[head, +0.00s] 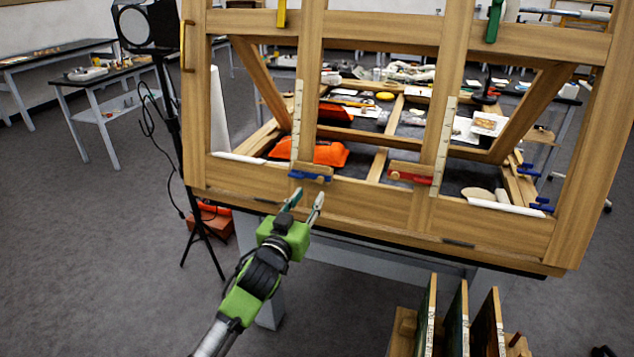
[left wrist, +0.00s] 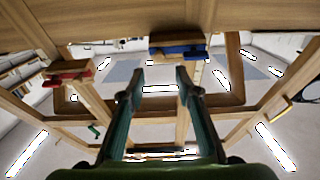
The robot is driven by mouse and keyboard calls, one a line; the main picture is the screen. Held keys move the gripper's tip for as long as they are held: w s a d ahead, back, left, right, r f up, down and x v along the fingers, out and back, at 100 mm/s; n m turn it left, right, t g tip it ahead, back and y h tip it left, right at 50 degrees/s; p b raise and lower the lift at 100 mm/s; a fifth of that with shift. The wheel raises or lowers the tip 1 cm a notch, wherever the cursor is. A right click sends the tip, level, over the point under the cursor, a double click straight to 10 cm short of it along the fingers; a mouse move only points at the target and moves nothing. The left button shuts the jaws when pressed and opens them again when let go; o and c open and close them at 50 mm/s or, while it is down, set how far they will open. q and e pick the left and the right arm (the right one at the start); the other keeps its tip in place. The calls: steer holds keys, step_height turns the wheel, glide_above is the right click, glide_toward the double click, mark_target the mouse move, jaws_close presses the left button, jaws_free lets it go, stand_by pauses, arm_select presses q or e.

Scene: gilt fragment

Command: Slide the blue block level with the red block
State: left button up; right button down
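The blue block (head: 311,173), wood with a blue bar, is on the left upright of a large wooden frame, just above its lower rail. The red block (head: 411,174) is on the right upright. Both stand at nearly the same picture height, but the rail slopes down rightward, so the blue block looks closer to it. My left gripper (head: 306,198) is open and empty, just below the blue block. In the left wrist view its fingers (left wrist: 161,75) are apart, with the blue block (left wrist: 180,46) beyond the tips and the red block (left wrist: 68,72) at left. My right gripper is not in view.
White scale strips run up the left upright (head: 297,122) and right upright (head: 444,145). An orange cloth (head: 318,152) lies behind the frame. Upright boards in a rack (head: 460,325) stand at lower right.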

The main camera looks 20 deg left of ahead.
mark_target(320, 180)
arm_select(q)
steer(key=w+p, duration=0.1)
steer(key=w, duration=0.6)
steer(key=shift+w+d, duration=0.2)
jaws_close()
